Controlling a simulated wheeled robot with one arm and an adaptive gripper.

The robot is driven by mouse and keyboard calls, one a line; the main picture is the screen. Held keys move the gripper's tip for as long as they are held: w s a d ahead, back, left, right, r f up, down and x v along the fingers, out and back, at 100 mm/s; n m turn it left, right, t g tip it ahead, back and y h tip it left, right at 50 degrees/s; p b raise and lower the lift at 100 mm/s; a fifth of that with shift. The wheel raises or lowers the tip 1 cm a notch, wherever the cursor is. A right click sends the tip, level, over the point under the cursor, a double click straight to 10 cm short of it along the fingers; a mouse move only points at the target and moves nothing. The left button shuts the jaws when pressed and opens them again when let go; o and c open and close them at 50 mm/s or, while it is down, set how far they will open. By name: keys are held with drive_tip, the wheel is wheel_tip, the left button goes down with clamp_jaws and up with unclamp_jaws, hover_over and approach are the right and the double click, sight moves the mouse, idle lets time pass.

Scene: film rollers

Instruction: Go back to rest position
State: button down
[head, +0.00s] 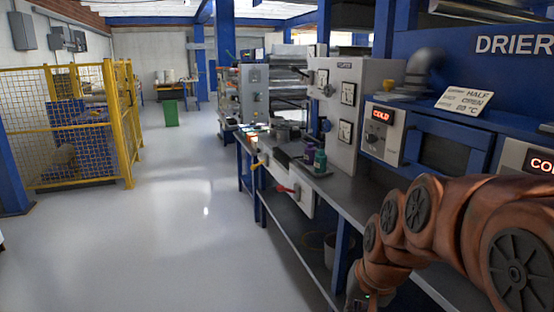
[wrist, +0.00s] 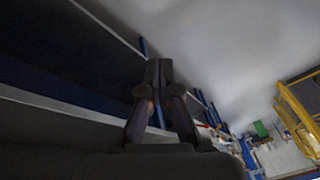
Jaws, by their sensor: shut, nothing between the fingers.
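My gripper (head: 361,301) hangs low at the bottom of the head view, at the end of my copper-coloured arm, in front of the workbench edge. Part of it is cut off by the frame's lower edge. In the wrist view the dark fingers of my gripper (wrist: 158,72) meet at their tips, with nothing visible between them. The wrist view is dim and tilted.
The workbench (head: 341,190) runs along the right, with green and purple bottles (head: 320,161) on it. The drier (head: 450,150) stands behind my arm. A yellow fence (head: 127,130) is at left. The grey floor (head: 180,220) between is clear.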

drive_tip(key=s+d+f+n+g+h, duration=0.1)
drive_tip(key=s+d+f+n+g, duration=0.15)
drive_tip(key=s, duration=0.95)
drive_tip(key=s+d+f+n+g, duration=0.1)
drive_tip(key=s+f+g, duration=0.2)
drive_tip(key=s, duration=0.9)
drive_tip(key=s+p+v, duration=0.1)
drive_tip(key=p+v, duration=1.1)
drive_tip(key=v, duration=0.1)
drive_tip(key=shift+a+r+t+p, duration=0.2)
drive_tip(key=shift+r+t+p, duration=0.05)
drive_tip(key=shift+t+p, duration=0.1)
drive_tip(key=shift+m, duration=0.25)
